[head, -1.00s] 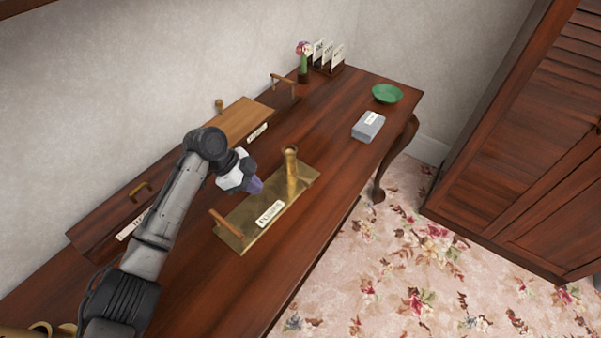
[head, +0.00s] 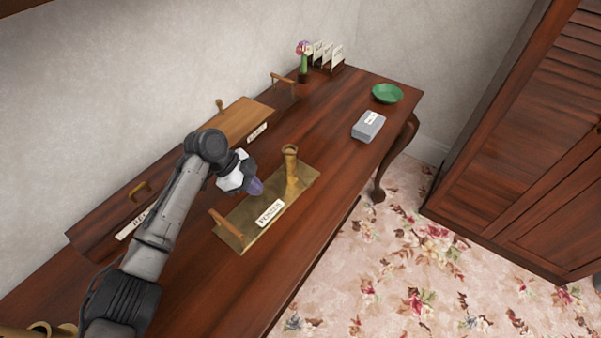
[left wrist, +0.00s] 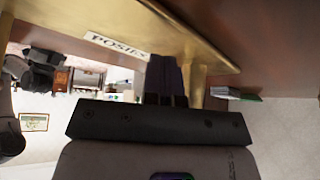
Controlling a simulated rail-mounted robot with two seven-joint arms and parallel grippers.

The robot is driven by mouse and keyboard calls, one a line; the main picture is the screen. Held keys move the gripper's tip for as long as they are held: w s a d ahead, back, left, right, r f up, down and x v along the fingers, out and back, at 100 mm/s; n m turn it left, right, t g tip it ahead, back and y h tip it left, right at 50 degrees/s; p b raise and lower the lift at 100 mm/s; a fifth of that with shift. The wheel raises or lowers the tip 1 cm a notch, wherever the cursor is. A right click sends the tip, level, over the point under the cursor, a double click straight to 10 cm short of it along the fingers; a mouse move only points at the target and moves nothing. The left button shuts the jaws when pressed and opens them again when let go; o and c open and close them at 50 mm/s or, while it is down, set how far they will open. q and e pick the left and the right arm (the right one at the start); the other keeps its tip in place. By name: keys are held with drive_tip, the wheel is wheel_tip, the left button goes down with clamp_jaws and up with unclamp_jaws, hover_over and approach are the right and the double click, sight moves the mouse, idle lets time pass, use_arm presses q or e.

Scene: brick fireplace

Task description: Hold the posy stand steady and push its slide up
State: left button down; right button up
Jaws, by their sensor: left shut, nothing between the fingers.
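The posy stand is a brass plate (head: 240,232) on the table, labelled POSIES (head: 270,213). A wooden handle (head: 226,223) is at its left end and an upright brass tube (head: 291,172) toward its right end. I cannot tell which part is the slide. My left gripper (head: 257,187) is shut and empty, its dark fingers low over the plate, left of the tube. In the left wrist view, the shut fingers (left wrist: 166,75) point at the brass plate (left wrist: 110,15), beside the tube (left wrist: 196,75); contact is unclear. My right gripper is out of view.
Behind are a wooden board (head: 238,118) and a curved handle (head: 141,191). A flower in a holder (head: 303,66), card rack (head: 328,58), green dish (head: 387,93) and grey box (head: 369,126) stand farther right. Bare tabletop (head: 335,120) lies between.

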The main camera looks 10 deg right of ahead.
use_arm(q)
drive_tip(key=shift+f, duration=0.55)
drive_tip(key=shift+f, duration=0.35)
drive_tip(key=shift+a+f, duration=0.1)
drive_tip(key=shift+f, duration=0.1)
idle(0.6)
